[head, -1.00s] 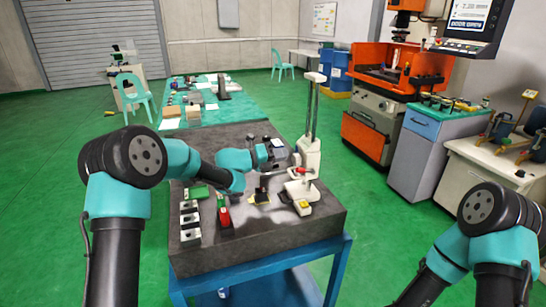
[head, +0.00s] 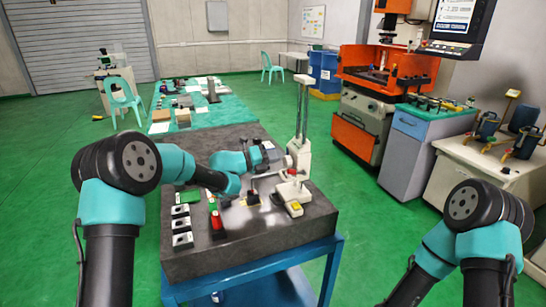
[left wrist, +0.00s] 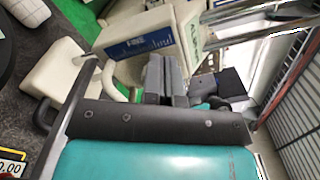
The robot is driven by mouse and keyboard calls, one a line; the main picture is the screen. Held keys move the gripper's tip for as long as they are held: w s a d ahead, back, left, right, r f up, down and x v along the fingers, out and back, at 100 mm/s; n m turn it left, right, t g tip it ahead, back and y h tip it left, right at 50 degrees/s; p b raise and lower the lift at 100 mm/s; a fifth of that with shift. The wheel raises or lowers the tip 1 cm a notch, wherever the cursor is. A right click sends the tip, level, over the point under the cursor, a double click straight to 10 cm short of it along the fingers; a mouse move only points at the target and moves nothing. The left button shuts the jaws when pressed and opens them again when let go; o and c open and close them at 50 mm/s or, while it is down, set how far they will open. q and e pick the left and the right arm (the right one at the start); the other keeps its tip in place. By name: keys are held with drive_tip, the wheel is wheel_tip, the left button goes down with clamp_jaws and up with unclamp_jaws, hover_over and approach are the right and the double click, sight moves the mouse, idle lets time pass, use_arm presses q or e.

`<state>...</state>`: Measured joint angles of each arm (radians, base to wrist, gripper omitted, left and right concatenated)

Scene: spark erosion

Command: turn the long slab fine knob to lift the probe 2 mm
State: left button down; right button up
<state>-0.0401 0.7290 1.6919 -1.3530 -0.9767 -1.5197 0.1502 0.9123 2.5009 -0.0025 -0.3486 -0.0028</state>
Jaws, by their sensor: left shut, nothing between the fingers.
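The white height stand (head: 300,152) with tall twin metal columns stands at the right rear of the dark granite slab (head: 240,238). A smaller white part (head: 290,190) with a yellow patch sits in front of it. My left gripper (head: 284,157) is beside the stand's lower body. The fine knob and probe tip cannot be clearly made out. My right gripper is outside the views.
Several small blocks (head: 181,225) and a red-and-green piece (head: 215,218) lie at the slab's left. The slab's front is clear.

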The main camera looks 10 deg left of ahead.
use_arm(q)
drive_tip(key=shift+d+r, duration=0.5)
idle(0.4)
drive_tip(key=shift+w+a+r, duration=0.1)
drive_tip(key=shift+r, duration=0.05)
drive_tip(key=shift+w+a+r, duration=0.1)
drive_tip(key=shift+a+r, duration=0.05)
drive_tip(key=shift+w+d, duration=0.2)
drive_tip(key=shift+d, duration=0.2)
drive_tip(key=v, duration=0.6)
drive_tip(key=shift+a+f, duration=0.25)
drive_tip(key=shift+f, duration=0.15)
drive_tip(key=shift+s, duration=0.1)
